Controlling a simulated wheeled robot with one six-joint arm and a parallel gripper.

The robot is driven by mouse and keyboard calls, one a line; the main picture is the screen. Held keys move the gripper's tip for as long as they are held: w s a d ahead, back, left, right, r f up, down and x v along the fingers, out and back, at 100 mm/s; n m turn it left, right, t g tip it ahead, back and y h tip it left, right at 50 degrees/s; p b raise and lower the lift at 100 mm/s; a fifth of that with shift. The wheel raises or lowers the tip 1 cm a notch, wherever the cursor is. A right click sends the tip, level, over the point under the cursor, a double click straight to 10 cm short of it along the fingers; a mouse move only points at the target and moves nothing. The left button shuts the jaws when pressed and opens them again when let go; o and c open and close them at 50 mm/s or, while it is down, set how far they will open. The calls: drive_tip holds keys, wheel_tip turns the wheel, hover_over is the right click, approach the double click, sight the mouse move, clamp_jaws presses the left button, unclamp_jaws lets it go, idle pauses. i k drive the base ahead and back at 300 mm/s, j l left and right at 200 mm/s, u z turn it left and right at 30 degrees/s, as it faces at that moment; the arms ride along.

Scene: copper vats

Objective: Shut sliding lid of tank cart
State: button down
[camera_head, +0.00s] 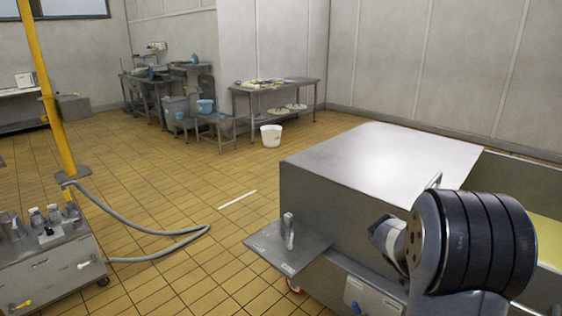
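The tank cart (310,212) is a grey metal box at the right. Its pale, flat sliding lid (390,155) covers the left and middle of the top. To the right of the lid the tank is open, and a yellow surface (549,240) shows inside. A small curved metal loop, perhaps a handle, (434,181) stands near the lid's right edge, just behind my arm. My arm, with a black ringed joint, is in front of the cart and hides part of its front and opening. My gripper's fingers cannot be made out.
A side shelf (275,248) juts from the cart's left. A machine on wheels (50,262) with a grey hose (150,232) stands at the left by a yellow pole (45,80). Tables (275,86) and a white bucket (271,135) are behind. The tiled floor between is mostly clear.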

sight(392, 165)
drive_tip(key=i+j+u, duration=0.3)
drive_tip(key=i, duration=0.45)
drive_tip(key=i+u, duration=0.3)
drive_tip(key=i, duration=0.4)
drive_tip(key=i+z, duration=0.1)
drive_tip(key=i, duration=0.5)
drive_tip(key=i+j+z, duration=0.15)
drive_tip(key=i, duration=0.45)
drive_tip(key=i+j+z, duration=0.1)
drive_tip(key=i, duration=0.5)
drive_tip(key=i+j+z, duration=0.25)
drive_tip(key=i+z, duration=0.2)
drive_tip(key=i+j+z, duration=0.45)
